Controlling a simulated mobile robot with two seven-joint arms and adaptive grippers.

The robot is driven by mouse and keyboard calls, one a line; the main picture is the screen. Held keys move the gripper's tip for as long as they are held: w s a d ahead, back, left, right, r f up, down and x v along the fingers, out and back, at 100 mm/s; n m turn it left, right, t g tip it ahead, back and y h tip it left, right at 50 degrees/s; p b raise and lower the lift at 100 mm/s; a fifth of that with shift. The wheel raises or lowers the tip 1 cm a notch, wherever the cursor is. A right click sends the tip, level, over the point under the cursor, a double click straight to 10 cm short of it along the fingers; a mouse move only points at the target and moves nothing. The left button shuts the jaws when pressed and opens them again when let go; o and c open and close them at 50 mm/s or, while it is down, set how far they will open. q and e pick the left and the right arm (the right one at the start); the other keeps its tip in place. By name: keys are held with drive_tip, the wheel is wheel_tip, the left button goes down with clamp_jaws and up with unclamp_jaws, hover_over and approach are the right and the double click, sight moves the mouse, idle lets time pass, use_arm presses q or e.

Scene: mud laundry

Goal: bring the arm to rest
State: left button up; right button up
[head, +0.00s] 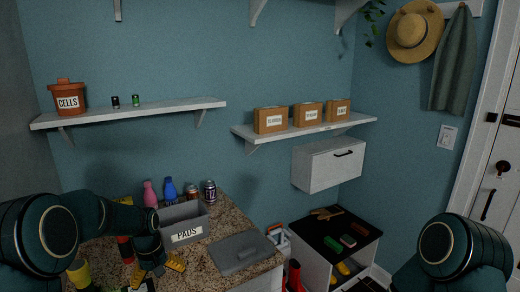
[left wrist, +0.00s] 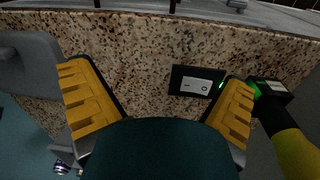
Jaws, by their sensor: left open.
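My left arm comes in from the left, and its gripper (head: 157,267) is open over the speckled counter (head: 215,219). In the left wrist view the two yellow fingers of my left gripper (left wrist: 165,103) stand wide apart with nothing between their tips. A small black box with a pale face (left wrist: 197,81) lies on the counter beside the right finger. My right arm shows at the lower right of the head view, but its gripper is out of view.
A grey bin labelled PADS (head: 186,234) and a flat grey lid (head: 238,252) are on the counter. A pink bottle (head: 150,194), blue bottle (head: 170,190) and cans (head: 209,192) stand behind. A yellow and black object (left wrist: 300,155) is close on the right in the wrist view.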

use_arm(q)
drive_tip(key=s+d+f+m+h, duration=0.15)
drive_tip(key=d+f, duration=0.25)
drive_tip(key=f, duration=0.4)
drive_tip(key=s+d+f+m+h+b, duration=0.1)
drive_tip(key=s+d+f, duration=0.6)
drive_tip(key=s, duration=0.3)
drive_tip(key=s+d+f+m+t+h+b, duration=0.1)
drive_tip(key=s+d+f+b, duration=0.1)
drive_tip(key=s+d+f, duration=0.5)
drive_tip(key=s, duration=0.4)
drive_tip(key=shift+s+t, duration=0.15)
drive_tip(key=shift+t, duration=0.15)
use_arm(e)
wheel_tip(320, 180, down, 4)
drive_tip(key=shift+w+a, duration=0.1)
drive_tip(key=shift+w, duration=0.05)
